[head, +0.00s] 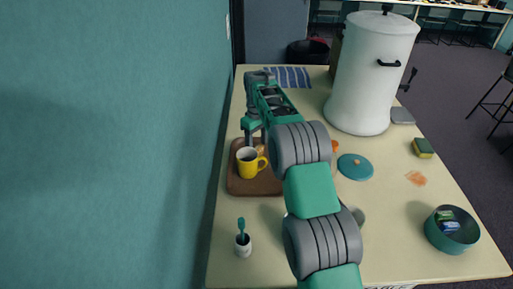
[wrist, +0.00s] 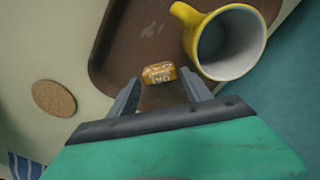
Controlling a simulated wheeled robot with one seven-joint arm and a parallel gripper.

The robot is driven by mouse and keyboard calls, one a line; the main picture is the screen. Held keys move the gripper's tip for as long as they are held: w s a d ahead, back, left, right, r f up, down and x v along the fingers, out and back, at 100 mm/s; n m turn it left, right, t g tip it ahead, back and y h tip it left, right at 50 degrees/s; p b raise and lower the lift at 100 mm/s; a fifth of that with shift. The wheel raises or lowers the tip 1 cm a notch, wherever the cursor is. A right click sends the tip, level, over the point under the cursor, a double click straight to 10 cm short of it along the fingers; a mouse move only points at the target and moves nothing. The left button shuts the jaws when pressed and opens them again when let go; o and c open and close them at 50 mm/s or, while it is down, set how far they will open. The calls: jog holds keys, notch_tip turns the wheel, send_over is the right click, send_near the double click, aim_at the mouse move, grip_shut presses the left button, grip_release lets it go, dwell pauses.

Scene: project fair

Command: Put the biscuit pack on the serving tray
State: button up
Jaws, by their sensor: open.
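The biscuit pack (wrist: 159,72), small and orange with pale lettering, appears on the brown serving tray (wrist: 120,40) in the wrist view, near the tray's edge. My gripper (wrist: 160,88) is open, with one finger on either side of the pack's near end. I see no finger touching it. In the head view the tray (head: 240,188) lies by the teal wall, and my gripper (head: 250,130) is over its far end. The pack is mostly hidden there by my arm.
A yellow mug (head: 247,163) stands on the tray, close to the pack; it also shows in the wrist view (wrist: 228,42). A cork coaster (wrist: 54,98) lies beside the tray. A white urn (head: 370,80), teal lid (head: 355,167) and teal bowl (head: 452,232) are to the right.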

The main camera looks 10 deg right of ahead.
aim_at(257, 148)
notch_tip(257, 148, up, 12)
jog(key=f, duration=0.1)
jog(key=s+r+m+t, duration=0.2)
jog(key=s+r, duration=0.5)
jog(key=s, duration=0.3)
jog(key=s+f+m, duration=0.1)
jog(key=s+f, duration=0.1)
jog(key=s, duration=0.6)
jog(key=s+f+m+t, duration=0.1)
jog(key=s+f+m, duration=0.1)
jog(key=s, duration=0.6)
jog(key=s+f+m+t, duration=0.1)
jog(key=s+f, duration=0.2)
jog(key=s, duration=0.5)
jog(key=shift+s+d+m, duration=0.2)
jog(key=shift+d+m, duration=0.1)
jog(key=shift+d, duration=0.05)
jog(key=shift+s+f, duration=0.2)
jog(key=shift+f, duration=0.15)
jog(key=shift+c, duration=0.5)
